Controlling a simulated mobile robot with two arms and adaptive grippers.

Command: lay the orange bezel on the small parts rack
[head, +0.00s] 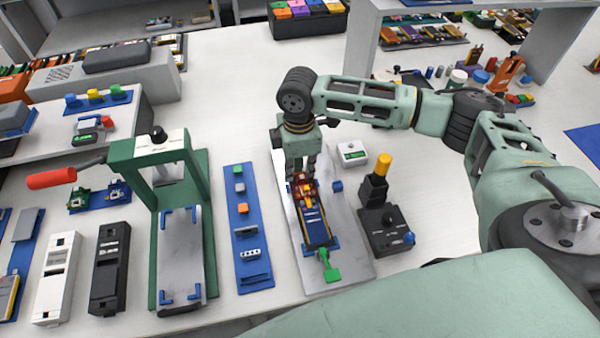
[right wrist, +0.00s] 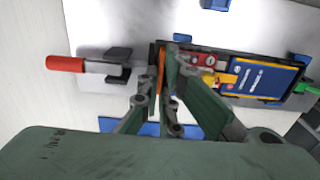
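My right gripper (head: 302,172) points down at the far end of a long device (head: 315,215) lying on a grey metal plate (head: 345,262). In the right wrist view its fingers (right wrist: 165,62) are close together, with a thin orange piece between them, which looks like the orange bezel (right wrist: 160,66). The bezel is upright there, at the device's end; I cannot tell whether it still touches the device. The blue strip with small blocks (head: 253,268), apparently the small parts rack, lies left of the plate. My left gripper is not in view.
A green press frame (head: 196,185) with a red handle (head: 50,178) stands left of the rack. A black control box (head: 385,232) and a white box (head: 352,153) are right of the device. A red-handled clamp (right wrist: 66,64) is beside the fingers.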

